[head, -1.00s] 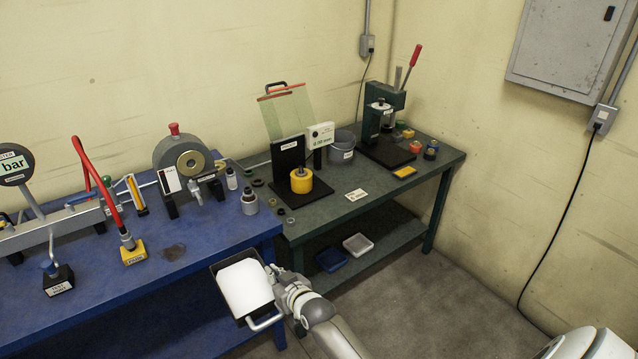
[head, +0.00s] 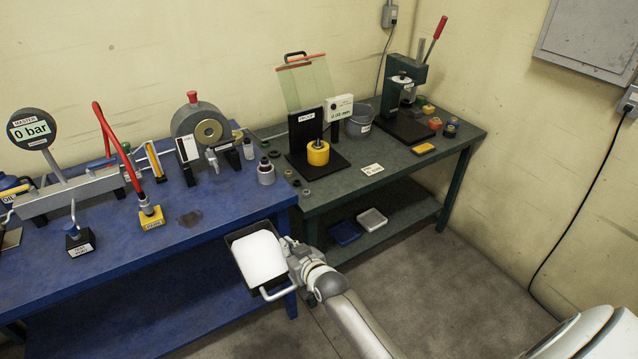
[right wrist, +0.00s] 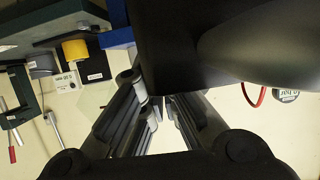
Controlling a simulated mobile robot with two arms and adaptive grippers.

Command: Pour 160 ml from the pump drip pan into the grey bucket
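The drip pan (head: 233,252) is a dark tray with a pale white surface inside and a light wire handle. It is in the air in front of the blue bench in the head view. My right gripper (head: 288,252) is at the pan's right side and appears shut on it. In the right wrist view the right fingers (right wrist: 158,108) close in at a large dark shape (right wrist: 172,50), which seems to be the pan. My left gripper is not in view.
The blue bench (head: 150,270) carries a "0 bar" gauge (head: 32,130), a red-hosed device and a pump-like housing (head: 205,130). The green bench (head: 420,170) holds a yellow cylinder (head: 318,153) on a black stand, a clear panel and a press (head: 405,95). Open floor lies at right.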

